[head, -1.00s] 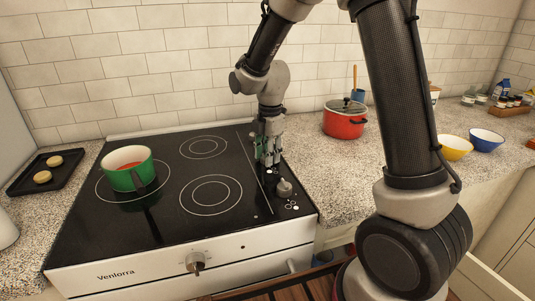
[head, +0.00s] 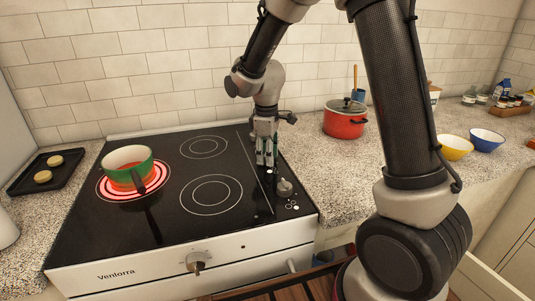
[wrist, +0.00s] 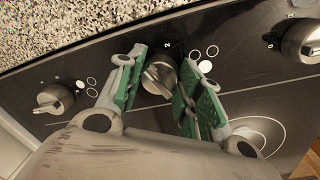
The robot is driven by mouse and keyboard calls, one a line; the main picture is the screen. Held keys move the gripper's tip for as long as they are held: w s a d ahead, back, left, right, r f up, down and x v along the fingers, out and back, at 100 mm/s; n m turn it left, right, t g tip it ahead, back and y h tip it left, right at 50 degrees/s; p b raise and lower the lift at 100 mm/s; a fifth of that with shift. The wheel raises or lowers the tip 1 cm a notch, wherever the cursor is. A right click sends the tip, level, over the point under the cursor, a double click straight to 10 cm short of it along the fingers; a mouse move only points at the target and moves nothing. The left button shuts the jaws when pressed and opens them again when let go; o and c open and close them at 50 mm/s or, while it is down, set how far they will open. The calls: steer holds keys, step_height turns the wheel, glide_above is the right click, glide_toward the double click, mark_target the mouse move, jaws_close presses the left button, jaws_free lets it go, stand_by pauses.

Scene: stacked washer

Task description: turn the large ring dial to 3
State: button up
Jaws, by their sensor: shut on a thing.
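My gripper (head: 266,157) reaches down over the right side of the black cooktop. In the wrist view its green-padded fingers (wrist: 161,76) straddle a silver dial (wrist: 157,80) and are shut on it. A mark "2" shows just above this dial, with a white dot and small rings to its right. The dial's exact pointer setting is hard to read. The large ring (head: 104,193) at the left of the cooktop glows red under a green pot (head: 128,169). In the head view my gripper hides the held dial.
Another dial (wrist: 55,98) stands left of the held one in the wrist view, and a further dial (wrist: 302,42) stands at right, near a "0". A red pot (head: 345,120) stands on the counter right of my gripper. Two bare rings lie left of it.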

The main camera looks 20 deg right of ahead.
steer(key=m, duration=1.1)
steer(key=shift+a+m+g, duration=0.1)
steer(key=shift+m+g, duration=0.2)
steer(key=shift+m, duration=0.1)
steer(key=m, duration=0.5)
steer(key=shift+w, duration=0.1)
steer(key=m, duration=0.5)
steer(key=shift+m+g, duration=0.3)
steer(key=o, duration=1)
steer(key=shift+o, duration=0.2)
step_height(320, 180, up, 12)
steer(key=shift+w+a, duration=0.25)
steer(key=shift+w, duration=0.1)
